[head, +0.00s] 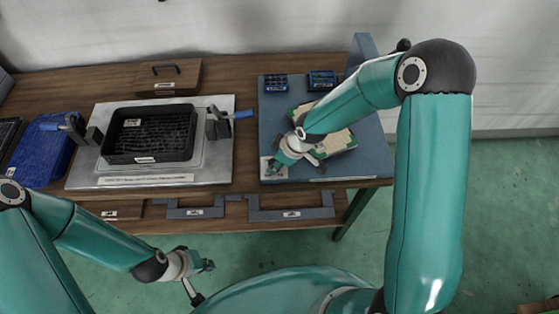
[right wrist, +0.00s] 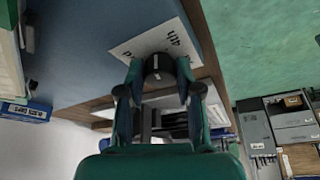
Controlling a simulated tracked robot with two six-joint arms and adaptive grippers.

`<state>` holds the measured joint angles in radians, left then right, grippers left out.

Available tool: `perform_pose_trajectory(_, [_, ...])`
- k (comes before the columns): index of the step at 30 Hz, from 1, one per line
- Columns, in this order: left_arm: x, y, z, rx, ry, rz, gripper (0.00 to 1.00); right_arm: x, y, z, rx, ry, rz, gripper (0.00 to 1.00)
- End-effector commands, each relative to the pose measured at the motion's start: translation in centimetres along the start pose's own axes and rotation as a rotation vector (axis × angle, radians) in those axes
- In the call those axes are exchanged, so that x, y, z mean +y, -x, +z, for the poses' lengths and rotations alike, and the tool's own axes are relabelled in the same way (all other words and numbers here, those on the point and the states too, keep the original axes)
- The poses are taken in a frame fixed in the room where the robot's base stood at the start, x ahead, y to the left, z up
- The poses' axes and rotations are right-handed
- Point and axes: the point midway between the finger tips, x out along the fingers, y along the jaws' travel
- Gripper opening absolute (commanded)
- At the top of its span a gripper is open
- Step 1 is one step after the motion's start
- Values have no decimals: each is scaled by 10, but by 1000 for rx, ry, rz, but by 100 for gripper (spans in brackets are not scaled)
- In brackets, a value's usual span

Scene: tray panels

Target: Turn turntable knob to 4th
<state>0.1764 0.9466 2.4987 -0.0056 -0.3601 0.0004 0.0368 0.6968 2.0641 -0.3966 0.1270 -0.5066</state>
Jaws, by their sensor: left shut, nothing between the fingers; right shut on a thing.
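The turntable knob (right wrist: 158,68) is a dark round knob with a pale line on its face, seen in the right wrist view. It stands on a white label card (right wrist: 140,45) with "4th" printed near it. My right gripper (right wrist: 157,85) has its fingers closed around the knob's two sides. In the head view my right gripper (head: 275,168) is low over the front left corner of the blue panel (head: 360,165) and hides the knob there. My left gripper (head: 206,266) is shut and empty, in front of the table and apart from it.
A black tray (head: 148,160) sits on a metal plate (head: 218,178) with clamps at both sides. A green-edged board (head: 340,142) lies on the blue panel under my right arm. Small blue boxes (head: 275,82) stand behind it. A brown lidded box (head: 165,80) is at the back.

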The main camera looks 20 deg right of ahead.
Motion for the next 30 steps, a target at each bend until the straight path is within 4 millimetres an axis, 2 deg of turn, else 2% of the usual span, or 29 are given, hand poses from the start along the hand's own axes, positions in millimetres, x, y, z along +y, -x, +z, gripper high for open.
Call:
perform_pose_trajectory(23, [-5, -15, 0, 0, 0, 0, 0, 0, -1, -5, 14, -19, 16, 0])
perform_pose_trajectory(30, [-11, -32, 0, 0, 0, 0, 0, 0, -4, -4, 15, -45, 27, 0])
